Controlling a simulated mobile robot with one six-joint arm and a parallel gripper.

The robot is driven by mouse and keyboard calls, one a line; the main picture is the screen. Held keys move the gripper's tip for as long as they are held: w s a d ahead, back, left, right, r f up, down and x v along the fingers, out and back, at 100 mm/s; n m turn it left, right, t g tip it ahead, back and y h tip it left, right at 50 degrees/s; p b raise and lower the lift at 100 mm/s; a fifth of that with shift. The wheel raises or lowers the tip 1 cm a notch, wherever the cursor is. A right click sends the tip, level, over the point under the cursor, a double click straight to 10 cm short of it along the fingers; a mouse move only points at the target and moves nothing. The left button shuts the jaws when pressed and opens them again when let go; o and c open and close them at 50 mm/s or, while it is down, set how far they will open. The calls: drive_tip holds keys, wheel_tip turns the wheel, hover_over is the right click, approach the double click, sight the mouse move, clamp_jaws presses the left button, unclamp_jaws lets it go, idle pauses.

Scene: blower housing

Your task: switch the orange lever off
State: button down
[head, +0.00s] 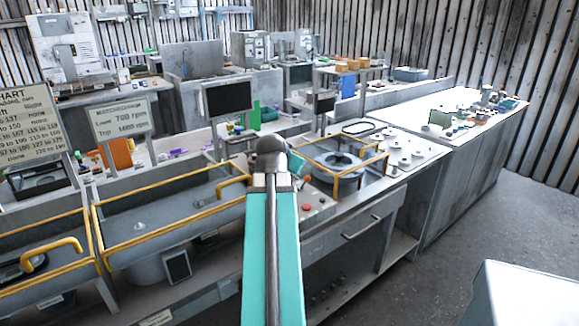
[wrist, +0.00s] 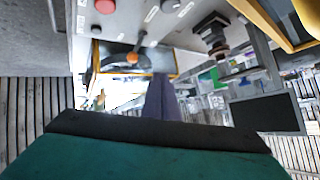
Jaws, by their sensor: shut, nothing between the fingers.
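An orange knob (wrist: 133,58), which looks like the orange lever's tip, shows in the wrist view left of the middle, near the grey control panel (wrist: 118,22). Whether the lever stands on or off cannot be told. My gripper (wrist: 161,80) is shut and empty, its grey-purple fingers pointing up the picture. Its tips appear just below and right of the orange knob; I see no clear contact.
The panel carries a red button (head: 306,207) and several small knobs. A yellow-railed round housing (head: 340,162) stands right of my arm, and a yellow-railed grey tray (head: 165,212) left of it. A dark monitor (head: 228,97) stands behind. Open floor (head: 450,240) lies at right.

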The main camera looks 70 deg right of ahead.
drive_tip(key=b+v, duration=0.1)
drive_tip(key=v, duration=0.1)
drive_tip(key=b+v, duration=0.3)
drive_tip(key=shift+s+a+f, duration=0.2)
drive_tip(key=shift+s+a, duration=0.2)
drive_tip(key=shift+a, duration=0.05)
idle(0.3)
idle(0.3)
